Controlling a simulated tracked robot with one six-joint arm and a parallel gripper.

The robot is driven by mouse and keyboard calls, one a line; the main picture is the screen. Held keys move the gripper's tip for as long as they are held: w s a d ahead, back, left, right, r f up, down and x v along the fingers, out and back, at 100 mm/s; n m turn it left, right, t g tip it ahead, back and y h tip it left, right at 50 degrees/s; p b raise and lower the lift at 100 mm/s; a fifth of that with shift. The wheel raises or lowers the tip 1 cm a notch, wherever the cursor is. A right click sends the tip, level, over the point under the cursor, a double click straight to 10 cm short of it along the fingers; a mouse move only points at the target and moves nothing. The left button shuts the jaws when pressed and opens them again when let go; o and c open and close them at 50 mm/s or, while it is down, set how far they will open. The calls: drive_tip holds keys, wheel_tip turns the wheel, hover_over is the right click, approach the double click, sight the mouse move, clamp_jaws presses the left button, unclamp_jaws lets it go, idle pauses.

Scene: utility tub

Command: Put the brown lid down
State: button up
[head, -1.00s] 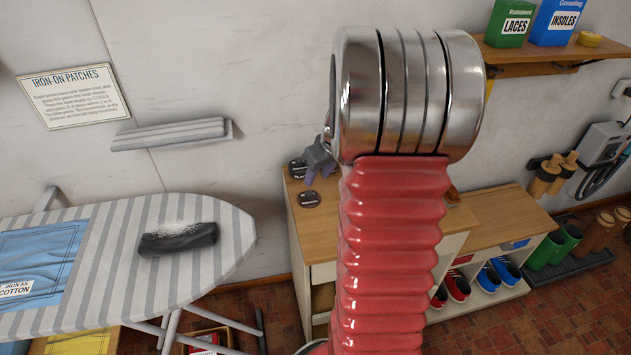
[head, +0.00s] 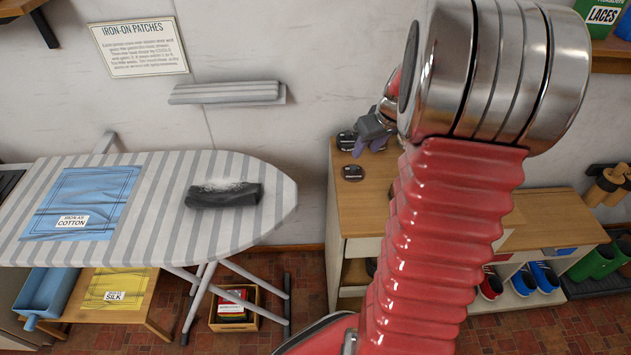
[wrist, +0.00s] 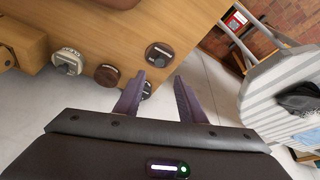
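I see nothing held. In the head view my gripper (head: 369,140) is over the left end of the wooden counter. A plain brown round lid (wrist: 107,75) lies on the counter left of the fingers in the wrist view. A dark brown round tin with a label (wrist: 158,53) sits beyond the fingertips, and also shows in the head view (head: 352,172). Another dark round piece (wrist: 147,90) is partly hidden by the left finger; I cannot tell whether they touch.
A grey round object (wrist: 68,62) and a wooden block (wrist: 20,45) stand further left on the counter (wrist: 120,30). The ironing board (head: 235,220) is left of the counter in the head view, with a dark brush-like object (head: 224,195) on it. Bare counter lies around the tins.

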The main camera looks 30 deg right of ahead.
drive_tip(key=s+a+r, duration=0.2)
drive_tip(key=a+r, duration=0.3)
drive_tip(key=a, duration=0.4)
drive_tip(key=s+a+r, duration=0.1)
drive_tip(key=a+r, duration=0.4)
drive_tip(key=a, duration=0.5)
drive_tip(key=s+a+r+n+t, duration=0.1)
drive_tip(key=s+a+r, duration=0.2)
drive_tip(key=s+a, duration=1)
drive_tip(key=shift+s+a, duration=0.4)
drive_tip(key=shift+a, duration=0.05)
